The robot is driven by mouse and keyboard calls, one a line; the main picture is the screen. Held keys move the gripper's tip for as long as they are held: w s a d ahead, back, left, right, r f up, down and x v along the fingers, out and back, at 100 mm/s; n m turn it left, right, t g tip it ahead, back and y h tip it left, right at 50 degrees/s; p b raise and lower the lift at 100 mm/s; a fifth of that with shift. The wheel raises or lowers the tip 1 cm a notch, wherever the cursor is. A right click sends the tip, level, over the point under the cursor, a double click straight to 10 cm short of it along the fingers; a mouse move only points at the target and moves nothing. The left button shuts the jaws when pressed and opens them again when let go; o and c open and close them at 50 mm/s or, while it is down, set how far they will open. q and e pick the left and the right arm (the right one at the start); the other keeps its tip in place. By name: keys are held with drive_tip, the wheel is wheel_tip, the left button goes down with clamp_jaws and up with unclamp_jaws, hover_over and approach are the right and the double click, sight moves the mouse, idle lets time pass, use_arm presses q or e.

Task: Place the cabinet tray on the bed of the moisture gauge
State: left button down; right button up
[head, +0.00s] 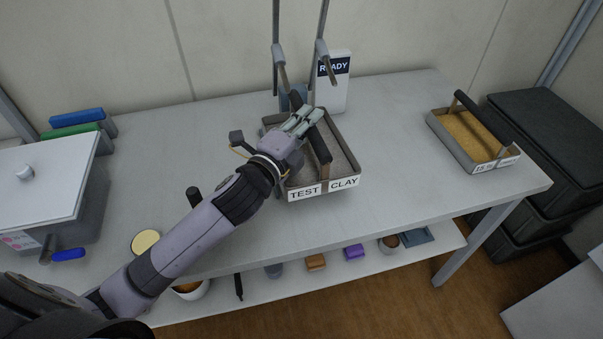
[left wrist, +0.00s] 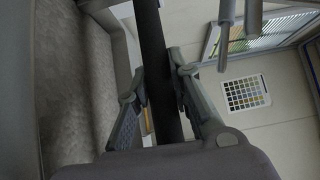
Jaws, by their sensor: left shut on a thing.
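A grey tray labelled TEST CLAY (head: 350,150), filled with grey material, is at the middle of the table in the head view. My left gripper (head: 303,121) is shut on its dark handle bar, which also shows between the fingers in the left wrist view (left wrist: 160,75). The moisture gauge (head: 333,92), with a READY display and upright posts, stands right behind the tray. Its bed is hidden by the tray and gripper. I cannot tell whether the tray rests on it or hangs above. My right gripper is not in view.
A second tray with yellowish material (head: 470,138) stands at the right on the table (head: 420,190). A white-lidded box (head: 45,170) is at the left, near a round yellow-topped item (head: 145,242). Black cases (head: 545,130) stand beyond the right edge. A lower shelf holds small items.

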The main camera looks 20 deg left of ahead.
sight(310, 145)
use_arm(q)
drive_tip(key=shift+w+a+r+h, duration=0.1)
drive_tip(key=shift+w+r+h, duration=0.2)
drive_tip(key=shift+w+r, duration=0.6)
drive_tip(key=shift+w+f, duration=0.25)
drive_tip(key=shift+f, duration=0.05)
wheel_tip(310, 145, down, 5)
drive_tip(key=shift+f+b, duration=0.1)
drive_tip(key=shift+b, duration=0.5)
drive_tip(key=shift+f+b, duration=0.3)
drive_tip(key=shift+f, duration=1.7)
drive_tip(key=shift+f, duration=0.1)
drive_tip(key=c, duration=1.9)
unclamp_jaws()
drive_tip(key=shift+f, duration=0.15)
drive_tip(key=o, duration=0.4)
drive_tip(key=shift+o, duration=0.2)
